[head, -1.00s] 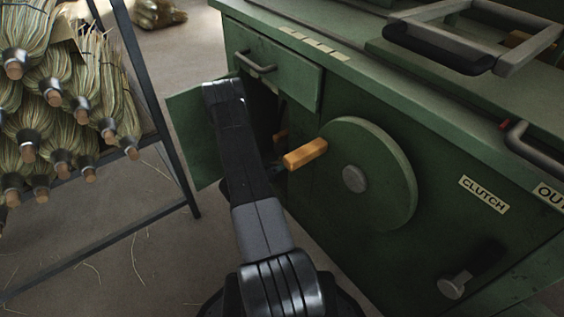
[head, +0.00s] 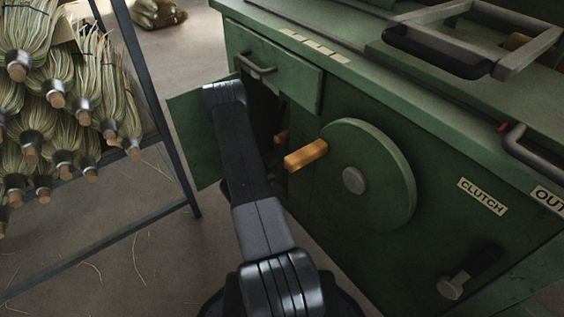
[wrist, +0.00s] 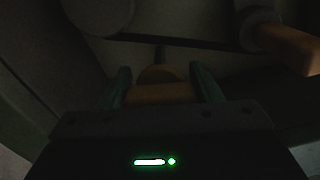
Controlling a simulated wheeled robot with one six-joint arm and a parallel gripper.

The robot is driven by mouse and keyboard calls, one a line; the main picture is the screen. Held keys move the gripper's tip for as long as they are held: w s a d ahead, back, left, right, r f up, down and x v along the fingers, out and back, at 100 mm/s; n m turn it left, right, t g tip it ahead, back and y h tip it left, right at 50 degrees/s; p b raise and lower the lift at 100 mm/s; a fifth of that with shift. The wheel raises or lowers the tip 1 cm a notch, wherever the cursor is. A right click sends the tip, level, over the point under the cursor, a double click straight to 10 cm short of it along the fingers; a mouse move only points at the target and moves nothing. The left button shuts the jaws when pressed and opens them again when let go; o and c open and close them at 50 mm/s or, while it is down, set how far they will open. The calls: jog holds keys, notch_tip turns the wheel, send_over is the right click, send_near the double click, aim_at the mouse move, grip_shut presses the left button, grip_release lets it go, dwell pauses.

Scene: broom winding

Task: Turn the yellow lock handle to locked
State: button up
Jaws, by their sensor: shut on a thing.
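In the wrist view my gripper (wrist: 163,88) is shut on a dim yellow-brown handle (wrist: 158,94), which lies crosswise between the two teal fingers. The picture is dark, so the handle's far end and its turn angle cannot be told. In the head view my arm hides the gripper. A small orange piece (head: 281,137) shows just right of my arm, by the cabinet's dark opening; I cannot tell whether it is the held handle.
A green wheel (head: 375,190) with an orange wooden grip (head: 306,155) is close right of my arm; that grip also shows in the wrist view (wrist: 290,46). A green door (head: 190,125) stands open at left. A broom rack (head: 150,95) stands further left.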

jog(key=shift+n, duration=0.4)
jog(key=o, duration=1)
jog(key=shift+a, duration=0.15)
jog(key=p+v, duration=0.3)
jog(key=v, duration=1)
jog(key=shift+s+a, duration=0.2)
jog(key=shift+s, duration=0.05)
jog(key=b+x, duration=0.3)
jog(key=x, duration=1.1)
